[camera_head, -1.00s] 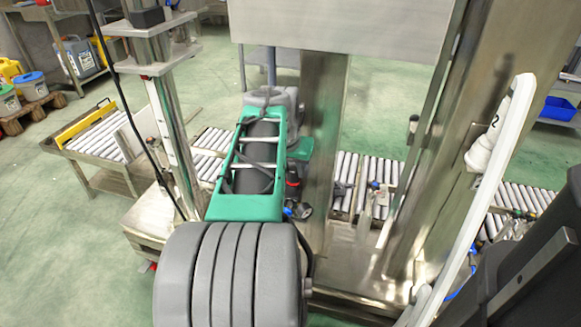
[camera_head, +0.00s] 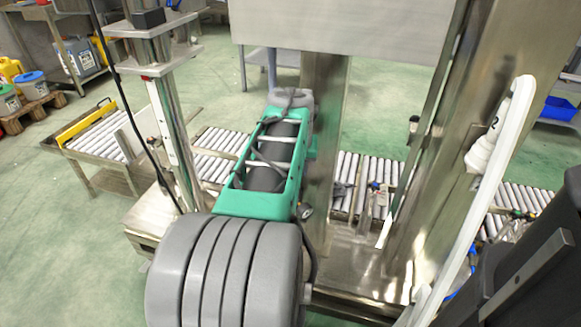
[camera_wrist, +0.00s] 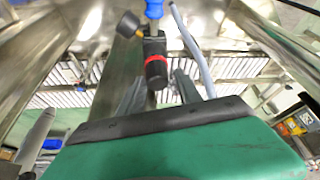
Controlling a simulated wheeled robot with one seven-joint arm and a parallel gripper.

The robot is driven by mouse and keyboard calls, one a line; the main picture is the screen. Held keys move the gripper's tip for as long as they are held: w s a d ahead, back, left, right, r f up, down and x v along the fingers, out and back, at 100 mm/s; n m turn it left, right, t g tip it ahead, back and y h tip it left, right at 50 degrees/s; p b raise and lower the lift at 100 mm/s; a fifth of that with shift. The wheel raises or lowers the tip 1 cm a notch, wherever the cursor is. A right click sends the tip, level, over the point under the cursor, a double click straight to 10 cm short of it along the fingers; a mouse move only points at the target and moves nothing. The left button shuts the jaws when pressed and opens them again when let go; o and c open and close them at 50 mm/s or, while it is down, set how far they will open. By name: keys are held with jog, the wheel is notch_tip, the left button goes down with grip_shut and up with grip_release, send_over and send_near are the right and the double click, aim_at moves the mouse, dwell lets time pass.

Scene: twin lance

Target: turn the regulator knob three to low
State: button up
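In the wrist view a regulator with a black knob (camera_wrist: 156,69), a red ring around it, hangs from a blue fitting (camera_wrist: 154,9). A small round gauge (camera_wrist: 128,24) sits at its left. My gripper (camera_wrist: 160,92) has its two grey fingers apart, one to each side of the knob's near end. I cannot tell whether they touch it. No number is readable, so I cannot confirm that this is knob three. In the head view my green arm covers the knob and my fingers; only a small round gauge (camera_head: 305,212) shows beside the arm.
Steel posts (camera_head: 325,140) stand close to the right of my arm. A roller conveyor (camera_head: 347,180) runs behind. More small fittings (camera_head: 378,188) sit farther right. A grey hose (camera_wrist: 190,50) passes right of the knob. Green floor (camera_head: 400,100) is open beyond.

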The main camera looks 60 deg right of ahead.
jog(key=shift+o, duration=0.8)
jog(key=shift+s, duration=0.1)
jog(key=p+v, duration=0.2)
jog(key=v, duration=0.5)
jog(key=shift+a+r, duration=0.15)
jog(key=shift+r, duration=0.2)
